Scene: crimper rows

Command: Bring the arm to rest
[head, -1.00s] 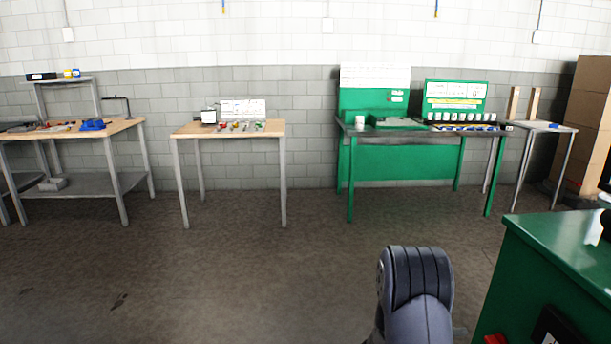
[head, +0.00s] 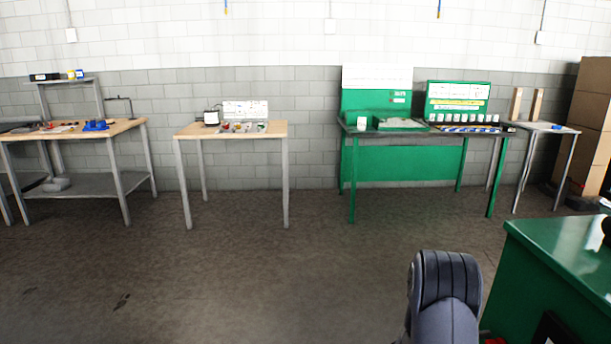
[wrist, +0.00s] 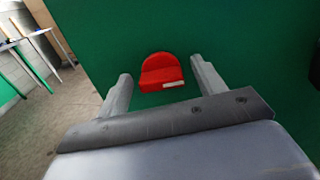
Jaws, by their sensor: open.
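My gripper (wrist: 163,82) shows in the wrist view with its two fingers apart and nothing between them. Beyond the fingers, a red part (wrist: 160,71) with a small pale label sits on a green surface (wrist: 105,30). It appears framed between the fingertips, and I cannot tell how far off it is. In the head view only a dark grey link of my arm shows at the bottom right of centre; the gripper itself is out of that view.
A green cabinet (head: 560,250) stands close at the right. A green bench (head: 350,170), a small wooden table (head: 272,131) and a workbench (head: 122,125) stand along the back wall. Cardboard boxes (head: 590,110) are stacked at far right. The floor (head: 230,270) ahead is clear.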

